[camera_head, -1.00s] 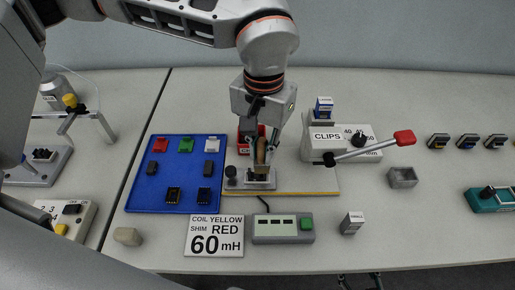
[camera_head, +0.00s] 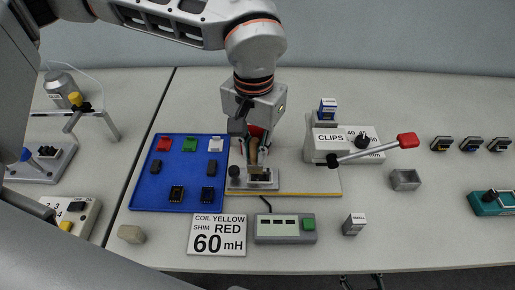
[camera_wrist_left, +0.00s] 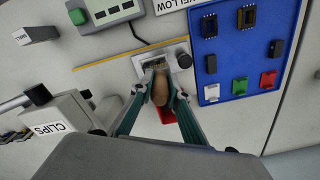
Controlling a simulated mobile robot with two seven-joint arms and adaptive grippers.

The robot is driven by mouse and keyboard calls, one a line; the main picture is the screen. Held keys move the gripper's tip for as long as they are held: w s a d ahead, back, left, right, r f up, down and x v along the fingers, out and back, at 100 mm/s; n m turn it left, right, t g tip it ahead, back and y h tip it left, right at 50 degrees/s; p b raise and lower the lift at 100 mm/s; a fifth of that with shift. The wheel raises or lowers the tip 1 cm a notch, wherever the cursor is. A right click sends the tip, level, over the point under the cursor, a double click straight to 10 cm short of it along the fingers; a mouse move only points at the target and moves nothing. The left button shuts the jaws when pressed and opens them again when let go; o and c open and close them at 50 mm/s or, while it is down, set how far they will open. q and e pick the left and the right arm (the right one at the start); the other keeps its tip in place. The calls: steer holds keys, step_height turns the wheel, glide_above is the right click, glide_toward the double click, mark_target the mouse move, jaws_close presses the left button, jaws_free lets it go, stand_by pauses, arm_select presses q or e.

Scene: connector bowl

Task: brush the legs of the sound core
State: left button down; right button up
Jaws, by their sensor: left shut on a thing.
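My left gripper (camera_head: 252,150) is shut on a brush with a tan handle (camera_wrist_left: 160,88), which points down. The gripper is over a small grey fixture (camera_head: 263,184) with a black knob, on a pale board. In the left wrist view, the brush's lower end is at the fixture's slot (camera_wrist_left: 154,64). A small dark part seems to sit there, but I cannot tell whether it is a core or whether the brush touches its legs. Two dark cores with gold-coloured pins, one left (camera_head: 176,194) and one right (camera_head: 208,195), lie on the blue tray (camera_head: 143,190).
A red holder (camera_wrist_left: 167,116) stands just behind the brush. The CLIPS box (camera_head: 324,150) with a red-tipped lever (camera_head: 406,140) stands close on the right. In front are the sign (camera_head: 217,236) and a grey meter (camera_head: 272,238). A small grey bin (camera_head: 405,180) lies farther right.

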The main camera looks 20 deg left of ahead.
arm_select(q)
steer(key=shift+d, duration=0.1)
steer(key=shift+w+d+f, duration=0.1)
steer(key=shift+w+d, duration=0.05)
steer(key=shift+d, duration=0.4)
steer(key=shift+w+d, duration=0.15)
steer(key=shift+d, duration=0.35)
steer(key=shift+s+a, duration=0.15)
steer(key=shift+a, duration=0.45)
steer(key=shift+s+a, duration=0.15)
steer(key=shift+a, duration=0.4)
steer(key=shift+w+d, duration=0.15)
steer(key=shift+d, duration=0.45)
steer(key=shift+w+d, duration=0.15)
steer(key=shift+d, duration=0.45)
